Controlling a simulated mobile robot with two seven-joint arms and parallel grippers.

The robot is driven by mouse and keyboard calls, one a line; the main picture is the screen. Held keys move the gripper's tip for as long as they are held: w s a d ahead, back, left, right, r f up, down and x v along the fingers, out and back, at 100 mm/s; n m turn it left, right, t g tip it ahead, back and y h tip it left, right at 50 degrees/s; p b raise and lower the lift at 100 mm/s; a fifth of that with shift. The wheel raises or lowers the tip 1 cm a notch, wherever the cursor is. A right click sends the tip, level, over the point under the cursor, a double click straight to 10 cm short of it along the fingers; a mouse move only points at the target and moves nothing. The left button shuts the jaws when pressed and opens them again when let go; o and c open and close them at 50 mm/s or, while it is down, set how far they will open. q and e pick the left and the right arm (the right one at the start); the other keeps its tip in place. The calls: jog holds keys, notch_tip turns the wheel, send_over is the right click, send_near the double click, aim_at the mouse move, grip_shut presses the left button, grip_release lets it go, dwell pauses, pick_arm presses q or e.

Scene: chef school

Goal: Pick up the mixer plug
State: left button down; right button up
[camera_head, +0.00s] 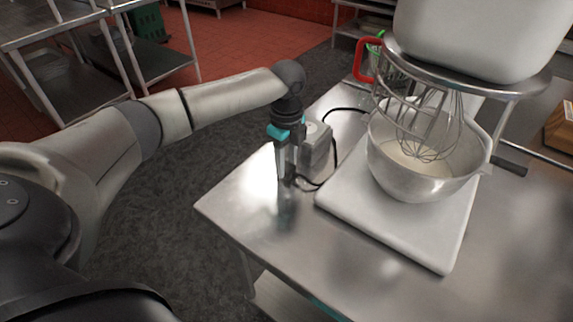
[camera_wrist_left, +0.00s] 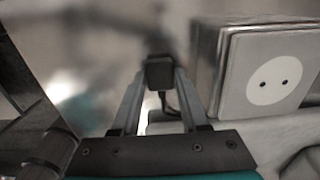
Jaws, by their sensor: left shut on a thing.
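The mixer plug (camera_wrist_left: 159,72) is a small dark block between the fingertips of my left gripper in the left wrist view. My left gripper (camera_head: 287,181) is shut on it, pointing down near the table's left edge in the head view. A black cord (camera_head: 310,186) runs from the plug towards the mixer. The mixer (camera_head: 400,215) has a white base, a steel bowl (camera_head: 428,180) with pale contents and a wire whisk. A grey socket box (camera_head: 317,145) stands just beside the gripper; its round two-hole socket (camera_wrist_left: 274,80) faces the left wrist camera and is empty. My right gripper is not in view.
The steel table (camera_head: 262,215) has bare room at its front left. A red-handled item (camera_head: 367,60) stands behind the bowl. A wooden object (camera_head: 560,128) is at the right edge. Steel shelves (camera_head: 75,80) stand apart at the back left.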

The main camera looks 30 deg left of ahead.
aim_at(286, 167)
pick_arm(q)
notch_tip(286, 167, up, 20)
jog(key=p, duration=0.3)
jog(key=shift+f, duration=0.2)
jog(key=c, duration=0.9)
grip_release()
jog(key=c, duration=0.6)
jog(key=shift+f, duration=0.15)
jog(key=shift+c, duration=0.2)
